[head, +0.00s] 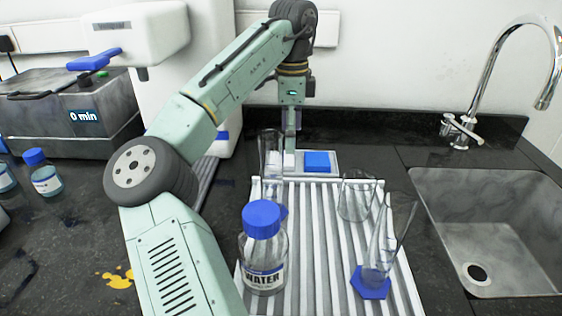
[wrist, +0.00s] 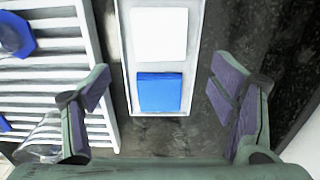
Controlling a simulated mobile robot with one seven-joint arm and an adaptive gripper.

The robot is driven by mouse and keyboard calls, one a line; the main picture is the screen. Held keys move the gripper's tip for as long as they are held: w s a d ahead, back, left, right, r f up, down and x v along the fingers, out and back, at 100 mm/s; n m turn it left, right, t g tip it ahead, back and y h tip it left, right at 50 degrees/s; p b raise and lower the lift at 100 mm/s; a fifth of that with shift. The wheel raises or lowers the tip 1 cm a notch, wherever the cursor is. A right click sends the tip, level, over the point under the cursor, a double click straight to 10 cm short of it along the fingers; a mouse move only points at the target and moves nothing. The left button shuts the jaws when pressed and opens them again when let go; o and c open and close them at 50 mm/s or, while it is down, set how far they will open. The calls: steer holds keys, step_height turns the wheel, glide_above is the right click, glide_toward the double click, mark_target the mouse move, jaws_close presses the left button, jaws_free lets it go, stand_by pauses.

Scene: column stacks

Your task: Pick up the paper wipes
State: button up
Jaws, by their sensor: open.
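A flat white square stack (wrist: 159,35), which looks like the paper wipes, lies in a narrow pale tray (wrist: 125,45). A blue square block (wrist: 160,92) lies beside it in the same tray. In the head view, the blue block (head: 318,161) sits at the back of the counter, and the white stack is partly hidden by my gripper (head: 291,142). In the wrist view, my gripper (wrist: 162,82) is open and empty above the tray, one finger on each side. The blue block lies nearly between the fingertips, and the white stack is farther up the picture.
A ribbed white drying rack (head: 315,250) holds a blue-capped water bottle (head: 264,250), a tall glass cylinder (head: 270,155), a beaker (head: 356,195) and a blue-footed glass cylinder (head: 375,262). A sink (head: 500,215) is at right. A grey water bath (head: 75,115) stands at left.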

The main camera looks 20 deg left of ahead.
mark_target(288, 158)
steer(key=f, duration=0.4)
steer(key=shift+s+a+f+p, duration=0.1)
steer(key=shift+a+p, duration=0.15)
steer(key=shift+p, duration=0.15)
steer(key=shift+f, duration=0.6)
steer(key=shift+c, duration=0.5)
steer(key=c, duration=0.7)
steer(key=shift+c, duration=0.2)
steer(key=shift+r, duration=0.2)
